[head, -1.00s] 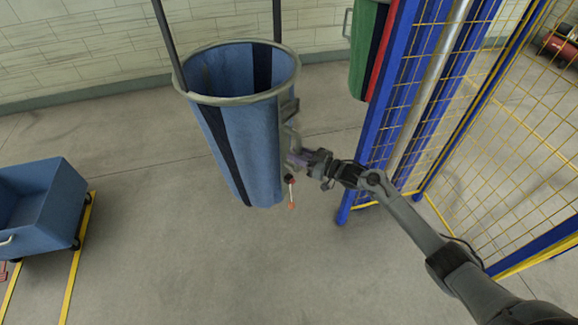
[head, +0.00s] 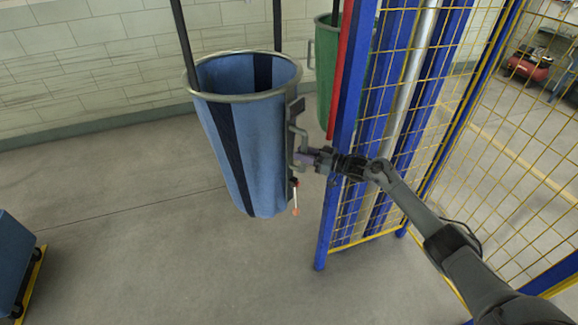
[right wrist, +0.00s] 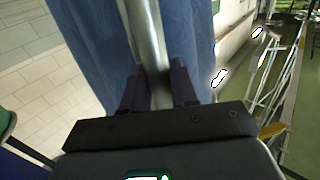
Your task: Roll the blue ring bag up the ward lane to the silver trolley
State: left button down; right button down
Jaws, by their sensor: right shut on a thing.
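The blue ring bag (head: 255,150) hangs from two dark straps in the middle of the head view, with a grey ring rim and dark stripes. A grey handle (head: 296,142) stands out from its right side. My right gripper (head: 306,158) is at that handle. In the right wrist view my right gripper's two fingers (right wrist: 158,88) are shut around the grey handle bar (right wrist: 146,40), with the blue cloth (right wrist: 92,45) of the bag behind it. A small tag with an orange end (head: 296,205) hangs by the handle. No silver trolley is clear in the head view. My left gripper is not in view.
A green bag (head: 325,75) hangs behind the post. A blue cart (head: 14,262) is at the lower left. The floor in front is clear.

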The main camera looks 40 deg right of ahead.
jog(key=shift+w+d+f, duration=0.1)
jog(key=shift+d+f, duration=0.05)
jog(key=shift+d, duration=0.5)
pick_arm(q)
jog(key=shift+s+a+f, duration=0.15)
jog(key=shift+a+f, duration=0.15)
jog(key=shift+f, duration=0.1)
pick_arm(e)
jog(key=shift+d, duration=0.1)
jog(key=c, duration=1.2)
grip_release()
jog(key=shift+f, duration=0.1)
jog(key=shift+c, duration=0.2)
jog(key=shift+o, duration=1.1)
jog(key=shift+d, duration=0.15)
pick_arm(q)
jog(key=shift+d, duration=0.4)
pick_arm(e)
jog(key=shift+r, duration=0.2)
